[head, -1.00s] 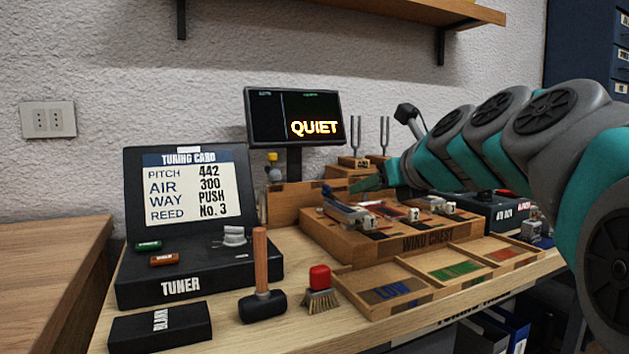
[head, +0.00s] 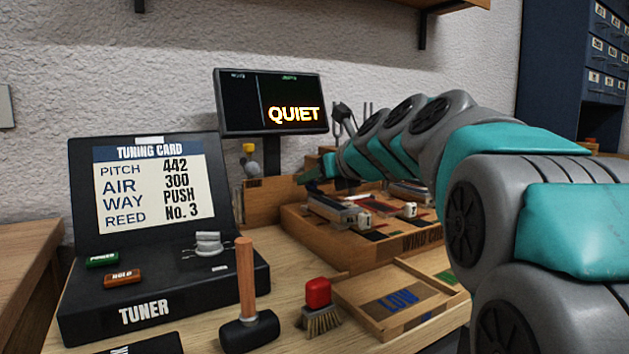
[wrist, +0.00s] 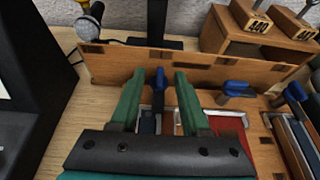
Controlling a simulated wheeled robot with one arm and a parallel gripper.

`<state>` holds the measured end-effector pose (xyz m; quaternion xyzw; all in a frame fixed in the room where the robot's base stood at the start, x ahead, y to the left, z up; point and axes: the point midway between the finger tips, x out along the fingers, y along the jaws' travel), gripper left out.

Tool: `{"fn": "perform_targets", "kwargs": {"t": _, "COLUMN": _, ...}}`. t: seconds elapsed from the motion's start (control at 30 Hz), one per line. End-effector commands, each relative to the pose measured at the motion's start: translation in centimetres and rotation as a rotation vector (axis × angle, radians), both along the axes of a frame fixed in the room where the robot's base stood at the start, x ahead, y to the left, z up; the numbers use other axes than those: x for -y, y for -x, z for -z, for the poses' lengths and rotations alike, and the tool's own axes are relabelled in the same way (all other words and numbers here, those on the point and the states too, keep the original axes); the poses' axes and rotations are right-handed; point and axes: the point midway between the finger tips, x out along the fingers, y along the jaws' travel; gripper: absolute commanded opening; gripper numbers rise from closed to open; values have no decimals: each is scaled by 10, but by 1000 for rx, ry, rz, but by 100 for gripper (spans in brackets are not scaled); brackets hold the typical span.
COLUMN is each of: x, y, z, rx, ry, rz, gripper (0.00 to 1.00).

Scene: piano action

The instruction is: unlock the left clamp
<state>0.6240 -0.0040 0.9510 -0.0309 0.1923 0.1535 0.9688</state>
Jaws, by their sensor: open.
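The left clamp shows in the wrist view as a blue lever (wrist: 158,82) standing upright at the left end of the wind chest (head: 408,243). My gripper (wrist: 157,74) is open, with one green finger on each side of this lever. A gap seems to show between the lever and each finger; I cannot tell if either touches. In the head view my gripper (head: 312,174) is above the left back corner of the wind chest and hides the lever. Two more blue levers, a middle one (wrist: 236,88) and a right one (wrist: 294,92), stand to the right.
A wooden back board (wrist: 150,66) rises just beyond the fingertips. Tuning forks on wooden blocks (wrist: 250,28) stand behind it. The tuner (head: 160,300), a hammer (head: 247,300) and a red brush (head: 319,300) are to the left and front. The monitor (head: 271,103) reads QUIET.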

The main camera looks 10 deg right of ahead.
Motion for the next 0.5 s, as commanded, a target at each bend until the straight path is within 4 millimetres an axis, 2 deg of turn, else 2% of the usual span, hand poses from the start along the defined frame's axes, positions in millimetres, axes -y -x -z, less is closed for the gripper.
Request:
{"fn": "perform_targets", "kwargs": {"t": 0.1, "x": -2, "y": -6, "z": 4, "rx": -1, "ry": -1, "rz": -1, "gripper": 46}}
{"fn": "perform_targets", "kwargs": {"t": 0.3, "x": -2, "y": -7, "z": 3, "rx": -1, "ry": -1, "rz": -1, "gripper": 46}}
{"fn": "perform_targets", "kwargs": {"t": 0.5, "x": -2, "y": -6, "z": 3, "rx": -1, "ry": 0, "rz": 0, "gripper": 25}}
